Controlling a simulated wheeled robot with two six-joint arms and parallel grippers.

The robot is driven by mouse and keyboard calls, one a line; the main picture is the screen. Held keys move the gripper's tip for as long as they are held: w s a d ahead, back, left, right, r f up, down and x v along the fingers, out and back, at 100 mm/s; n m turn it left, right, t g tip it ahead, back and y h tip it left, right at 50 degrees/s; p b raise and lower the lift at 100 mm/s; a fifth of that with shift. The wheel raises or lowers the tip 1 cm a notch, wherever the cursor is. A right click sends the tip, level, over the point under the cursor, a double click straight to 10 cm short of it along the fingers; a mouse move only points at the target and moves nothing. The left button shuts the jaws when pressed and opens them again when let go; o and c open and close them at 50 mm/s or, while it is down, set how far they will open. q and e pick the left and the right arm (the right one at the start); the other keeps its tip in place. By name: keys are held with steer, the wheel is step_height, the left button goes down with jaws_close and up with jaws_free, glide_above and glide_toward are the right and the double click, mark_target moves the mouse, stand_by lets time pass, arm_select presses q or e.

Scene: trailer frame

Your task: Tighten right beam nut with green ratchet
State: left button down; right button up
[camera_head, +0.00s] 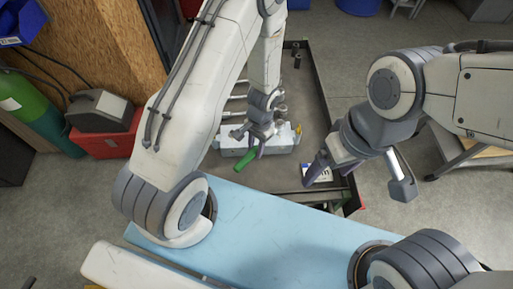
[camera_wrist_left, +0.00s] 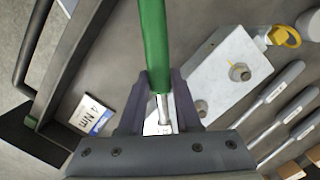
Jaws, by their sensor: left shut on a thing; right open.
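My left gripper (camera_head: 260,133) is shut on the green ratchet (camera_head: 245,159), low over the dark cart. In the left wrist view the ratchet's green handle (camera_wrist_left: 155,45) points up the picture, and its metal shaft lies between the fingers (camera_wrist_left: 157,100). A pale metal beam block (camera_wrist_left: 222,58) is right of the fingers, with one nut (camera_wrist_left: 240,72) near its middle and another (camera_wrist_left: 201,108) nearer the gripper. The ratchet is apart from both nuts in the picture; its far end is out of view. My right gripper (camera_head: 328,174) is open and empty near the cart's right edge.
A card reading "4 Nm" (camera_wrist_left: 92,115) lies on the cart, left of the fingers. Several grey-handled tools (camera_wrist_left: 290,82) lie at the right, near a yellow-ended part (camera_wrist_left: 285,36). A blue surface (camera_head: 265,235) is in front. The cart's far part (camera_head: 303,90) is mostly clear.

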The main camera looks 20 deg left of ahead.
arm_select(q)
steer(key=shift+w+a+m, duration=0.55)
steer(key=shift+a+m, duration=0.35)
steer(key=shift+w+a+m, duration=0.6)
steer(key=shift+a+m, duration=0.25)
steer(key=shift+m, duration=0.05)
